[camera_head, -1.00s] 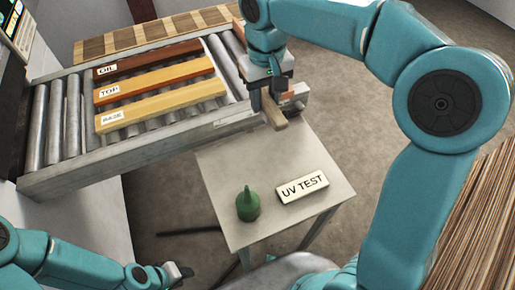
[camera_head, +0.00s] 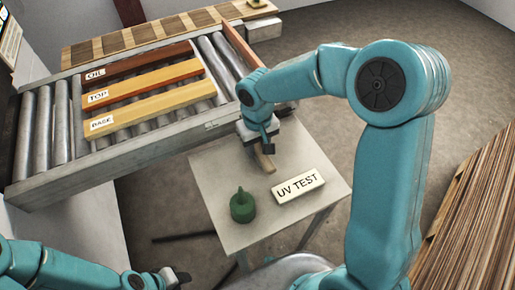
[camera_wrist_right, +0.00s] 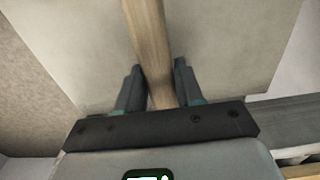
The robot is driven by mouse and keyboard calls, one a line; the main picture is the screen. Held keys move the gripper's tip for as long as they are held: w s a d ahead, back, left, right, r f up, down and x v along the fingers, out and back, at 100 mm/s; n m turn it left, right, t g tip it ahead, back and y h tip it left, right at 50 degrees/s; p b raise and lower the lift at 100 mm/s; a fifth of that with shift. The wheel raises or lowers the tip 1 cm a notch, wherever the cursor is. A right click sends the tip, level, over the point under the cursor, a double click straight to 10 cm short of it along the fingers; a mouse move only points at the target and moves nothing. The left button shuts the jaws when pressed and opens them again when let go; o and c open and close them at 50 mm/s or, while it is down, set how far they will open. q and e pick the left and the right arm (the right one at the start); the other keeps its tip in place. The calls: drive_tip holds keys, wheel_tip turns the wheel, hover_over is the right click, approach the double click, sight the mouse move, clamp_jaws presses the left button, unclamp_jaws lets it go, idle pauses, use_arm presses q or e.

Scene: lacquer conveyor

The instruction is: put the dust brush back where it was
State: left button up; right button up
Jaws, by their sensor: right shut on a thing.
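My right gripper (camera_head: 259,148) is shut on the dust brush (camera_head: 265,162), over the far part of the small grey table (camera_head: 212,174). In the right wrist view the brush's pale wooden handle (camera_wrist_right: 148,40) runs between the two dark fingers and on past the top edge. The brush's bristles cannot be made out. Whether the brush touches the table top is unclear. My left gripper (camera_head: 178,277) is low at the left, away from the table, and too small to judge its opening.
A green bottle (camera_head: 242,207) and a white UV TEST block (camera_head: 298,186) stand on the table's near half. A roller conveyor (camera_head: 125,165) carries boards labelled OIL, TOP and BASE. Striped wood (camera_head: 470,215) is stacked at right. The table's left side is clear.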

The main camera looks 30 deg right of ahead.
drive_tip(key=shift+w+f, duration=0.2)
drive_tip(key=shift+f, duration=0.7)
drive_tip(key=shift+s, duration=0.1)
drive_tip(key=shift+f, duration=0.15)
drive_tip(key=o, duration=0.9)
drive_tip(key=shift+o, duration=0.2)
